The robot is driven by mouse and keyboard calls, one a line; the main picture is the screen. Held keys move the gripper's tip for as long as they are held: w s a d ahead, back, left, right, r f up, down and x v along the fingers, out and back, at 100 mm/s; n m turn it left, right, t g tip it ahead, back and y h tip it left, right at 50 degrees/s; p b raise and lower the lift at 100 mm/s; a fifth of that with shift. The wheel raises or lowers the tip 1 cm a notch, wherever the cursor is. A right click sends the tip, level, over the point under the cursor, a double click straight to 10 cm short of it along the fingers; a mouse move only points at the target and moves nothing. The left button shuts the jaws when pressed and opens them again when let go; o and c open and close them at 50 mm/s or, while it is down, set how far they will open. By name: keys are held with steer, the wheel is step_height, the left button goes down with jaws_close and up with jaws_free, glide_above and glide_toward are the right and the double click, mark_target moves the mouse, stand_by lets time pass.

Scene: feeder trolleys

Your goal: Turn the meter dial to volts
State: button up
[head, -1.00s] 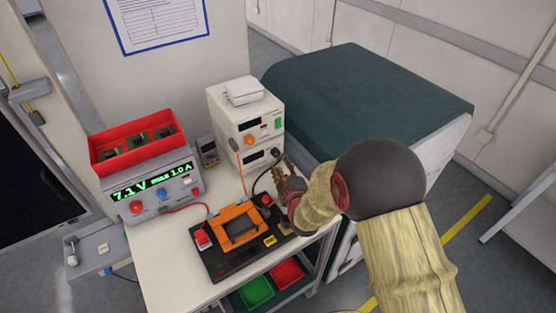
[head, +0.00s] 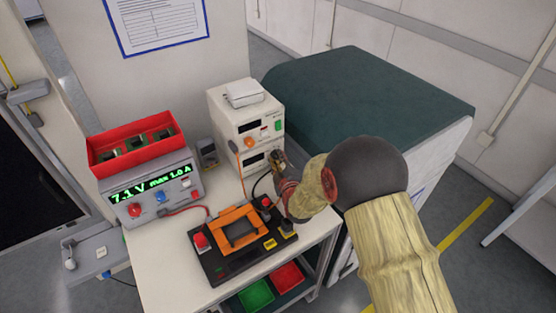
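Two white instrument boxes are stacked at the back right of the bench. The lower one, a meter (head: 256,159), has a dark display, and its dial at the right of the front is hidden behind my gripper. My gripper (head: 277,158) is at that right end of the front, fingers toward the panel. The fingers are small and overlap the dial area, so I cannot tell whether they touch or grip the dial. The upper box (head: 238,117) has an orange knob and a green switch. A small handheld meter (head: 207,153) stands left of the boxes.
A power supply (head: 152,192) reading 7.1 V carries a red bin (head: 138,148) of boards. A black fixture with an orange frame (head: 238,228) sits at the bench front, just left of my wrist. Cables run between them. A dark green-topped cabinet (head: 365,95) stands right.

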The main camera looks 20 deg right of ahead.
jaws_close()
steer(key=m, duration=0.1)
steer(key=m+g+y, duration=0.1)
steer(key=m, duration=0.1)
steer(key=shift+d+r+m+y+p, duration=0.15)
steer(key=shift+d+m+y+p, duration=0.05)
steer(key=shift+m+y+p, duration=0.15)
steer(key=shift+d+m+g+y+p, duration=0.1)
steer(key=shift+m+g+y+p, duration=0.65)
steer(key=shift+m+p, duration=0.45)
steer(key=shift+o, duration=2)
jaws_free()
steer(key=shift+w, duration=0.1)
